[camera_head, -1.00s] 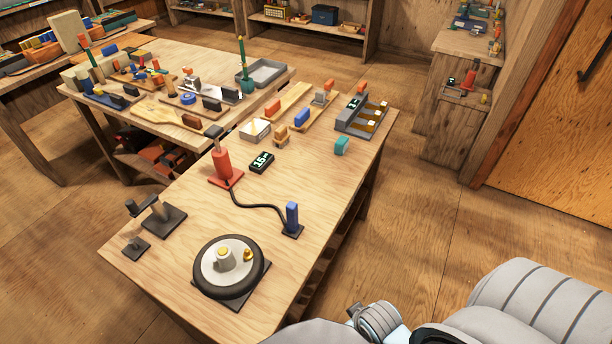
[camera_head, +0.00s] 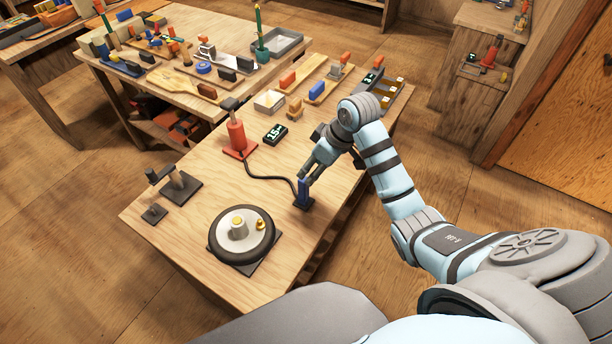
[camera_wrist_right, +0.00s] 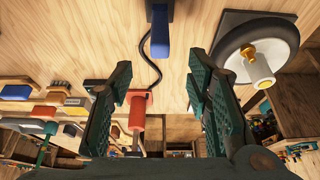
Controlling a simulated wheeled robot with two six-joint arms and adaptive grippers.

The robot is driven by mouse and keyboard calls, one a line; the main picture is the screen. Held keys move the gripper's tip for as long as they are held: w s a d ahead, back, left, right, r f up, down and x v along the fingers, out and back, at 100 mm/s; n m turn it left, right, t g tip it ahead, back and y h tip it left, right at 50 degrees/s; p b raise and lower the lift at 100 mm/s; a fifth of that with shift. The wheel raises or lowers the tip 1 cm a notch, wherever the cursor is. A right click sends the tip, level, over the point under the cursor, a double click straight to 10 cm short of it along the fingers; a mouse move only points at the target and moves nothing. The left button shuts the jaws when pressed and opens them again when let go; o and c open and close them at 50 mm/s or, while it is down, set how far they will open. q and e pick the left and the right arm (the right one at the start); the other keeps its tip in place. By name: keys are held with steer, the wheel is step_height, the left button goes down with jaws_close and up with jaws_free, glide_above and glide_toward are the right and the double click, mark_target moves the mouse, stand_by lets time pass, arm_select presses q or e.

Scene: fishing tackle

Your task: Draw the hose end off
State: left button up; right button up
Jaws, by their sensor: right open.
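The blue hose end (camera_head: 303,187) stands upright on a small dark base (camera_head: 304,203) near the right edge of the table. A black hose (camera_head: 268,173) runs from it to the red pump (camera_head: 236,136). In the right wrist view the blue hose end (camera_wrist_right: 160,38) hangs at the top, ahead of and between the open fingers. My right gripper (camera_head: 309,172) is open, close above the hose end; whether it touches is hard to tell. It also shows in the right wrist view (camera_wrist_right: 160,95) with nothing between its pads. My left gripper is out of view.
A black-tyred wheel (camera_head: 241,235) lies on a dark plate at the front. A dark stand (camera_head: 180,187) is at the left. Blocks and trays fill the far end; the wood between pump and wheel is mostly clear.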

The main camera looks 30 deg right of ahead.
mark_target(299, 185)
steer(key=b+x, duration=0.2)
steer(key=x, duration=1)
steer(key=shift+f, duration=0.2)
steer(key=shift+c, duration=0.6)
jaws_close()
steer(key=shift+r, duration=0.15)
